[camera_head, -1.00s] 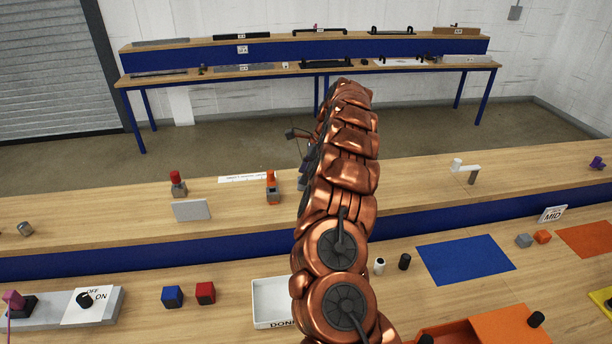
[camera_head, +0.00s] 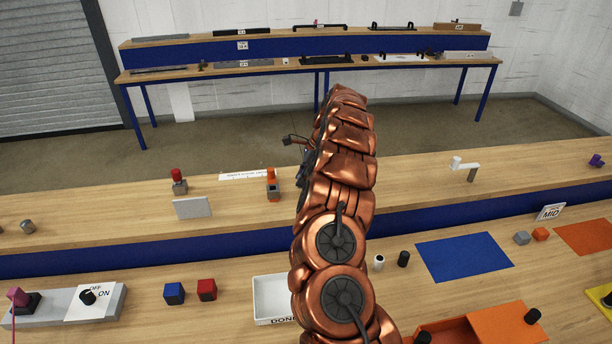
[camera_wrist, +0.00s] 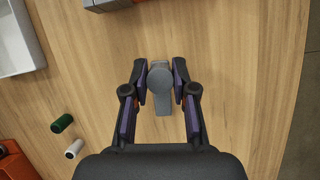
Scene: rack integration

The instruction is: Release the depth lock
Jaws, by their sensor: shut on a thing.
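In the wrist view, my gripper (camera_wrist: 160,78) is shut on a grey lever (camera_wrist: 163,103) with a round top and a flat arm, standing over the wooden surface. The two dark fingers with purple pads lie on either side of the round top. The lever's arm points back toward my wrist between the fingers. No label shows on it, so I cannot tell for sure that it is the depth lock. In the head view, my copper arm reaches over the bench and hides the gripped lever.
In the head view, red-topped (camera_head: 178,182) and orange-topped (camera_head: 272,186) devices and a white-knobbed lever (camera_head: 465,166) stand on the raised shelf.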

